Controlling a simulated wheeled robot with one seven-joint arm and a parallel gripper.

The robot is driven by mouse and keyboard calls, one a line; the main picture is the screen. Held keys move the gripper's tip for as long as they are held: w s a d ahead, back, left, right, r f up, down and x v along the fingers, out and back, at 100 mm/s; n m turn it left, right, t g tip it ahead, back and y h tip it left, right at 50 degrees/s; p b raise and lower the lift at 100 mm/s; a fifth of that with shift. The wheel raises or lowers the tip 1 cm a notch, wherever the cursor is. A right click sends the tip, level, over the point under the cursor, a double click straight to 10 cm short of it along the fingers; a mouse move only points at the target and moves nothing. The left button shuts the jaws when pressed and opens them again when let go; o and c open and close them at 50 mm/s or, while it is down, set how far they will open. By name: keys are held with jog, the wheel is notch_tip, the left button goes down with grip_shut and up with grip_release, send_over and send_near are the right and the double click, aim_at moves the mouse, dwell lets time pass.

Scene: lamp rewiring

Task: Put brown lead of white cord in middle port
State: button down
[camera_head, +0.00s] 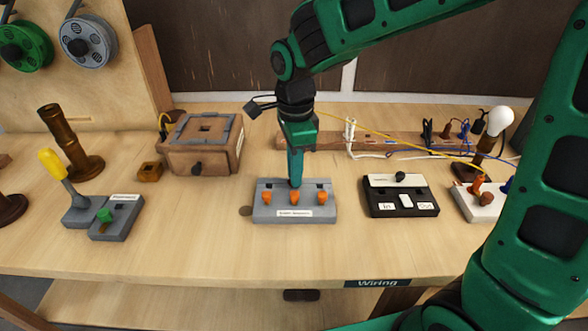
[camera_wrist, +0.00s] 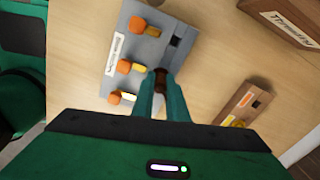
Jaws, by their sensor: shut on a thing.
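A grey connector block (camera_head: 262,212) with three orange levers (camera_head: 295,198) stands on the table; it also shows in the wrist view (camera_wrist: 150,55). My gripper (camera_head: 295,182) points down at the block's middle, behind the middle lever. In the wrist view its fingers (camera_wrist: 160,95) are shut on a small brown piece, which looks like the brown lead (camera_wrist: 160,77), at the middle port. The fingers hide that port, so I cannot tell how deep it sits. One outer port (camera_wrist: 175,41) shows dark and empty. A white cord (camera_head: 380,156) lies at the back right; its link to the held lead is hidden.
A black-and-white switch box (camera_head: 401,206) stands right of the block. A wooden box (camera_head: 200,145) is at the left rear. A long wooden rack (camera_head: 320,141) lies behind, with a yellow wire (camera_head: 400,139) above it. The table in front is clear.

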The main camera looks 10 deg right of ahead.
jog(key=shift+f, duration=0.5)
dwell(0.7)
jog(key=c, duration=1.7)
grip_release()
jog(key=shift+o, duration=0.2)
jog(key=r, duration=1)
jog(key=shift+w+r, duration=0.2)
jog(key=shift+r, duration=0.05)
jog(key=s+d+f+n, duration=0.1)
jog(key=s+d+n, duration=0.25)
jog(key=d, duration=0.65)
jog(key=s+d+f+n, duration=0.15)
jog(key=s+d, duration=0.35)
jog(key=d, duration=0.6)
jog(key=s+d+f+n, duration=0.1)
jog(key=s+d+n, duration=0.1)
jog(key=s+d, duration=0.1)
jog(key=s+d+f+n, duration=0.2)
jog(key=s+d, duration=0.1)
jog(key=s, duration=0.3)
jog(key=s+d+f+n, duration=0.1)
jog(key=s+d+f, duration=0.1)
jog(key=s, duration=0.3)
jog(key=shift+d+n, duration=0.4)
jog(key=shift+d, duration=0.2)
